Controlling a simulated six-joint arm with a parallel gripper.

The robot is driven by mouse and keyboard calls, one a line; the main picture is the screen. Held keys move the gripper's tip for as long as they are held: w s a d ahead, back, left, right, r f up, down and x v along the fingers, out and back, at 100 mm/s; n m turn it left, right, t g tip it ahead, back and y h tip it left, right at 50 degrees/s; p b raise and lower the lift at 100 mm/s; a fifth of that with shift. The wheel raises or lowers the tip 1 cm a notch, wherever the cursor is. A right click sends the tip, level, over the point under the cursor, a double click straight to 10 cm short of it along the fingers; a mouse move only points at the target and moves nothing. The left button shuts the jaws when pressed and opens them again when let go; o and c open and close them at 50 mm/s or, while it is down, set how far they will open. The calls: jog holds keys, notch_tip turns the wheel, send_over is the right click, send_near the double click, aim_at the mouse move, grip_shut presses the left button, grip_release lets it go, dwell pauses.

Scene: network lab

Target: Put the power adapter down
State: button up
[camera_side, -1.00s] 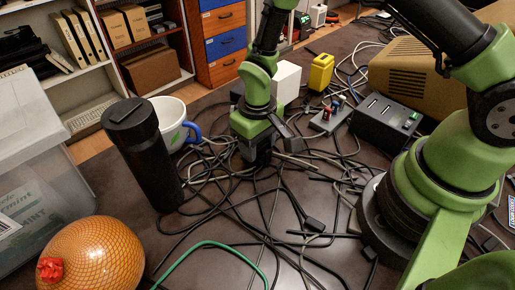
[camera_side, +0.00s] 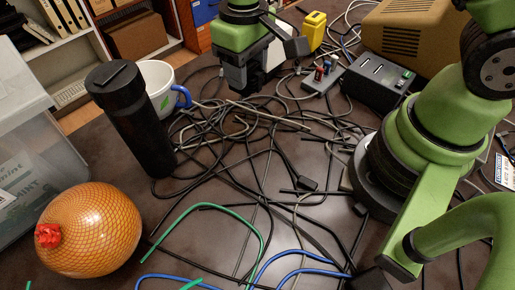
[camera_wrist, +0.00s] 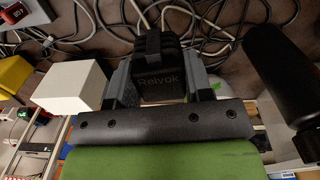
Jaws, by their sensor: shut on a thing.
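The power adapter (camera_wrist: 160,75) is a black block with pale lettering, seen in the wrist view between the two grey fingers. My gripper (camera_side: 245,80) is shut on it. In the side view the gripper hangs above the cable tangle near the back of the table, right of the white cup. There the adapter is mostly hidden by the fingers, and its height above the cables is hard to judge.
A black cylinder (camera_side: 130,118) and white cup (camera_side: 158,85) stand left of my gripper. A white box (camera_wrist: 68,88) and yellow object (camera_side: 314,31) are near it. Cables (camera_side: 270,135) cover the middle. An orange netted ball (camera_side: 90,230) sits front left.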

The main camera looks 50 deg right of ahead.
jog(key=s+a+n, duration=0.9)
jog(key=s+n, duration=0.2)
jog(key=n, duration=0.5)
jog(key=shift+n, duration=0.4)
jog(key=f, duration=0.5)
jog(key=shift+s, duration=0.3)
jog(key=shift+a+f, duration=0.1)
jog(key=shift+f, duration=2.3)
jog(key=shift+f, duration=0.1)
jog(key=o, duration=1)
